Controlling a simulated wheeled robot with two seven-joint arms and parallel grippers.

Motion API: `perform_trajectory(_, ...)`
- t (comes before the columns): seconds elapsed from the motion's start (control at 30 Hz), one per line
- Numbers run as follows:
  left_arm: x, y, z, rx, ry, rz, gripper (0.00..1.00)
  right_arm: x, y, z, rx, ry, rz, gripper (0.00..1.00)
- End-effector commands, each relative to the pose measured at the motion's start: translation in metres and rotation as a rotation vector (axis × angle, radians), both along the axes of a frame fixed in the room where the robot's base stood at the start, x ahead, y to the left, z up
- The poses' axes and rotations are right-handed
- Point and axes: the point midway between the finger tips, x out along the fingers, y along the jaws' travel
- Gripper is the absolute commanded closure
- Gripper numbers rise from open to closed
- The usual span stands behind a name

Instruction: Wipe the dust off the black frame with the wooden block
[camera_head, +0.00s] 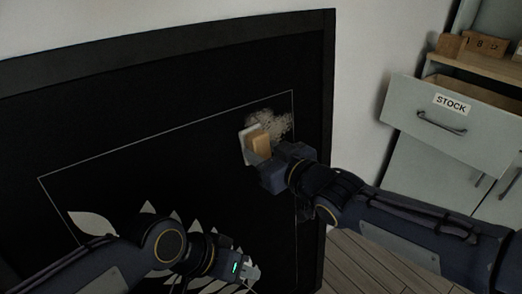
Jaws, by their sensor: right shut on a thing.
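The large black frame (170,112) stands against the pale wall and fills the left and middle of the view. A beige dust patch (275,122) lies on it, near the upper right corner of a thin pale outline. My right gripper (256,152) is shut on the wooden block (260,144). The block has a whitish face on its left side, close to the panel just below and left of the dust; I cannot tell whether it touches. My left gripper (252,271) is low in front of the panel, with no object seen in it; its jaw opening is unclear.
White leaf shapes (92,223) show on the lower panel, partly behind my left arm. At right, a grey cabinet has an open drawer (455,122) labelled STOCK, with wooden blocks (484,45) above. Wooden floor (350,262) shows below.

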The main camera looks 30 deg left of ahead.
Motion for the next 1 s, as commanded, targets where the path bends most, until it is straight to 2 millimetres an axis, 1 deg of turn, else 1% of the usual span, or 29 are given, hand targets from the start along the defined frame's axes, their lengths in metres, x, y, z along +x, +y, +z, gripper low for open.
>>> perform_trajectory(0.03, 0.0, 0.0, 0.011, 0.0, 0.0, 0.0, 0.64, 0.006, -0.003, 0.005, -0.001, 0.003, -0.004, 0.8)
perform_trajectory(0.2, 0.0, 0.0, 0.025, 0.0, 0.0, 0.0, 0.64, 0.019, -0.009, 0.004, 0.001, 0.004, -0.003, 0.8)
perform_trajectory(0.47, 0.0, 0.0, 0.032, 0.0, 0.0, 0.0, 0.64, 0.027, -0.013, 0.002, 0.0, 0.002, -0.001, 0.8)
perform_trajectory(0.7, 0.0, 0.0, 0.055, 0.0, 0.0, 0.0, 0.64, 0.046, -0.019, 0.005, 0.0, 0.004, -0.002, 0.8)
perform_trajectory(0.8, 0.0, 0.0, 0.061, 0.0, 0.0, 0.0, 0.64, 0.053, -0.021, 0.004, 0.0, 0.003, -0.002, 0.8)
perform_trajectory(1.0, 0.0, 0.0, 0.065, 0.0, 0.0, 0.0, 0.64, 0.058, -0.023, 0.002, 0.001, 0.0, -0.001, 0.8)
